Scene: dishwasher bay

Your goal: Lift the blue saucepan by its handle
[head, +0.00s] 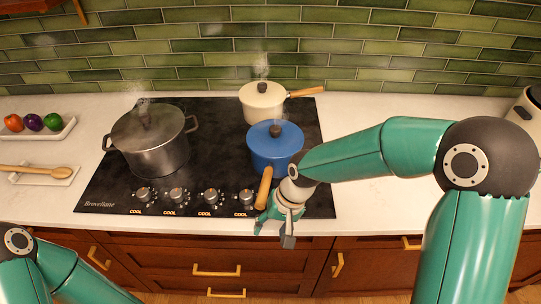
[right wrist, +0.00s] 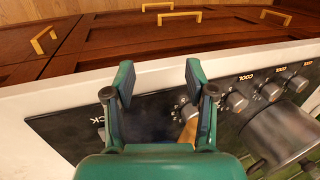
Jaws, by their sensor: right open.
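The blue saucepan (head: 272,157), with a blue lid and dark knob, sits on the right front of the black cooktop. Its wooden handle (head: 264,187) points toward the front edge. My right gripper (head: 274,230) is at the cooktop's front edge, just right of and in front of the handle's end. In the right wrist view the gripper (right wrist: 160,76) is open, with nothing between its fingertips. A piece of the tan handle (right wrist: 188,131) shows beside one finger there, partly hidden by it. My left gripper is out of view; only part of that arm shows at lower left.
A lidded grey pot (head: 150,145) stands on the left of the cooktop (head: 215,165). A steaming cream saucepan (head: 262,104) is behind the blue one. Several knobs (head: 210,196) line the front. A vegetable tray (head: 38,134) and a wooden spoon (head: 60,172) are far left.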

